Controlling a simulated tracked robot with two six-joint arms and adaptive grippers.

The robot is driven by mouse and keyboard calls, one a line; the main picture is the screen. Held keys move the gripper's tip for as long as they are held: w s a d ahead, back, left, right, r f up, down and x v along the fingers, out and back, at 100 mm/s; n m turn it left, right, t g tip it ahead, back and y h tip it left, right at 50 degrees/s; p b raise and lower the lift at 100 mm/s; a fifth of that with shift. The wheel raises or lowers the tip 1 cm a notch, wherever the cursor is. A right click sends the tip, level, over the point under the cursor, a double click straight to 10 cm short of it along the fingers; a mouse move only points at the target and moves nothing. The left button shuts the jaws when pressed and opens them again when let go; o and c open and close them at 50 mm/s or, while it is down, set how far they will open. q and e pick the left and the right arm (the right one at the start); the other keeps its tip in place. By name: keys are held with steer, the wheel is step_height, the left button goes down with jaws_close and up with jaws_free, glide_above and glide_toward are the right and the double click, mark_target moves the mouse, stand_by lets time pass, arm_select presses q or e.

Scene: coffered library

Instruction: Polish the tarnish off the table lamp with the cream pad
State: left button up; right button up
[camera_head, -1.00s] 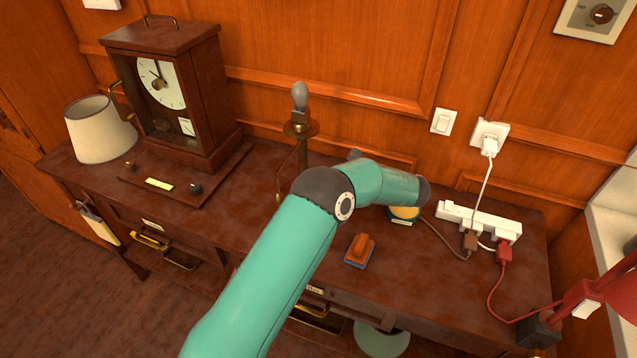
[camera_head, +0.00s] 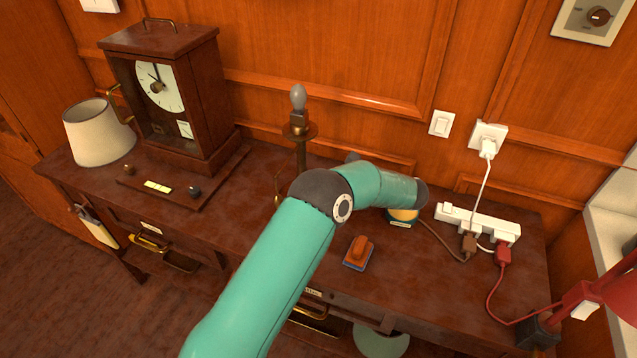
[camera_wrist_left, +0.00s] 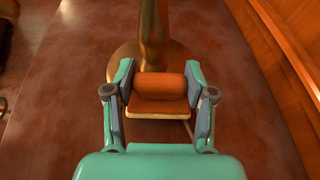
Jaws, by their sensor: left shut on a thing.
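The table lamp (camera_head: 301,150) stands upright on the desk without its shade, with a grey bulb on its brass stem. Its lower part is mostly hidden behind my left arm in the head view. The left wrist view shows its brass stem (camera_wrist_left: 153,25) and round base. My left gripper (camera_wrist_left: 158,98) is shut on the orange-brown handle of a pad (camera_wrist_left: 158,110), whose thin lower edge looks pale cream. The pad is just in front of the lamp base; whether they touch I cannot tell. The head view hides this gripper behind the arm. My right gripper is not in view.
A second orange-handled pad with a blue base (camera_head: 358,254) lies on the desk (camera_head: 230,225). A round yellow container (camera_head: 403,217), a power strip (camera_head: 478,223) with cords and a red lamp (camera_head: 600,295) are right. A clock (camera_head: 165,95) and lampshade (camera_head: 98,133) are left.

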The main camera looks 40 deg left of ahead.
arm_select(q)
steer(key=shift+s, duration=0.1)
steer(key=shift+s+d+f, duration=0.1)
steer(key=shift+s, duration=0.4)
steer(key=shift+s, duration=0.15)
steer(key=shift+s+d, duration=0.1)
steer(key=shift+s, duration=0.35)
steer(key=shift+s, duration=0.15)
stand_by(0.3)
steer(key=shift+s+d, duration=0.1)
steer(key=shift+s, duration=0.35)
steer(key=shift+w, duration=0.15)
steer(key=shift+w, duration=0.5)
